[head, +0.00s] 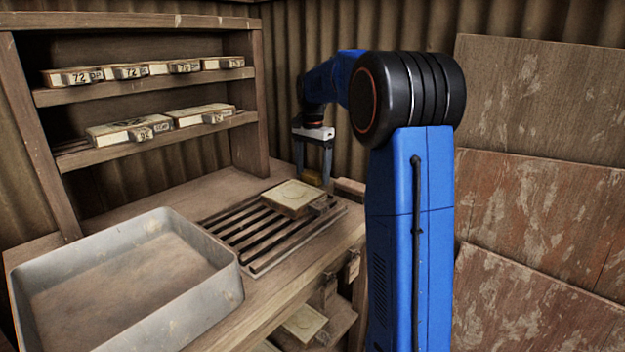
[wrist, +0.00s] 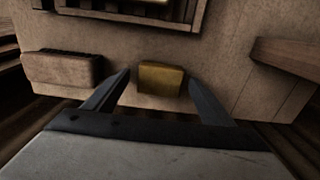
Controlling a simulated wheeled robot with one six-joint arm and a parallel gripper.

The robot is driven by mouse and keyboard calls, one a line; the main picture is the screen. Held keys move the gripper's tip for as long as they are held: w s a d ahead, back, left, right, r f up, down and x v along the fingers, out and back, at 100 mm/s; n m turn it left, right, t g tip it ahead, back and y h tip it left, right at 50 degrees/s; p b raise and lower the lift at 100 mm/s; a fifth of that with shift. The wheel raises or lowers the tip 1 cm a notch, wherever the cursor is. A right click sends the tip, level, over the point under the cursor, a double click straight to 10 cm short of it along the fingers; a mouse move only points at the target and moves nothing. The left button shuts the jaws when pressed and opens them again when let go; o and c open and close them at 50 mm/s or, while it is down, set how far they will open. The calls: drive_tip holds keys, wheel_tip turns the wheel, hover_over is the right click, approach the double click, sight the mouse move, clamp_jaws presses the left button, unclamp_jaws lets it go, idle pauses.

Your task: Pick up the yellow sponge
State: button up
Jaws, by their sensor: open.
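The yellow sponge (wrist: 161,79) lies on the wooden bench top (wrist: 225,62) in the wrist view. In the head view a small part of the sponge (head: 312,177) shows low between the fingers of my gripper (head: 313,160). My gripper (wrist: 158,82) is open, pointing down, with one finger on each side of the sponge. Gaps show between the sponge and both fingers in the wrist view. The sponge's near side is partly hidden in the head view.
A brown block (wrist: 62,68) lies left of the sponge in the wrist view. A slatted rack (head: 262,235) holds a tile mould (head: 293,198) nearby. A grey metal tray (head: 215,262) stands at front left. Shelves (head: 150,85) with several labelled moulds stand behind; a corrugated wall (head: 285,70) closes the back.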

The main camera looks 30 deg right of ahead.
sight(313, 173)
drive_tip(key=shift+c, duration=0.7)
drive_tip(key=c, duration=1)
wheel_tip(313, 173, up, 10)
drive_tip(key=shift+o, duration=0.4)
